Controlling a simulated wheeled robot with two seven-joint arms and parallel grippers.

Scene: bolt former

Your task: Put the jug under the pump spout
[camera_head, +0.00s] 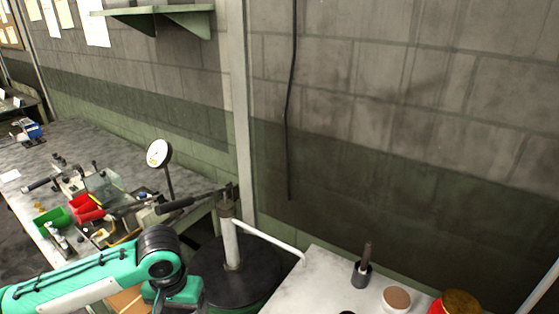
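The pump (231,242) is a light upright tube on a dark round drum (255,268). Its black-gripped handle (176,205) points left. Its pale spout (272,240) runs right and bends down over the left edge of a light table (318,280). I cannot make out a jug for certain. My green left arm comes in from the left, in front of the drum. Its fingers are out of view, and my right gripper is not in view.
A dark pin-like object (362,272), a white container with a brown top (397,299) and a red-and-gold item (458,303) stand on the light table. A cluttered bench (100,150) with red (88,207) and green (57,217) bins is at left.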

